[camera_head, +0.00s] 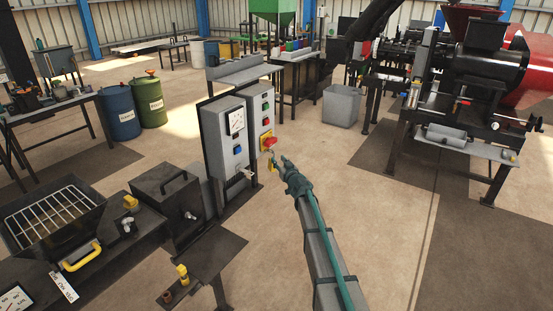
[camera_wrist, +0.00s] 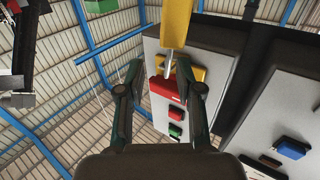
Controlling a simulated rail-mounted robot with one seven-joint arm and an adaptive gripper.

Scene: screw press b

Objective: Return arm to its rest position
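My gripper (camera_head: 277,157) is at the end of my outstretched arm, close in front of the grey control cabinet (camera_head: 259,112). In the wrist view my gripper (camera_wrist: 159,66) has its two fingers spread apart with a clear gap between them. A red and yellow switch (camera_head: 268,142) is on the cabinet face just beyond the fingertips. In the wrist view its red part (camera_wrist: 166,88) shows between the fingers. I cannot tell whether a finger touches it. A yellow piece (camera_wrist: 177,22) stands out at the top of the wrist view.
A second cabinet with a gauge (camera_head: 237,121) stands to the left. A dark bench with a wire-grid tray (camera_head: 48,216) is at lower left. A press machine (camera_head: 484,75) stands at right. The floor (camera_head: 385,235) to the right of my arm is clear.

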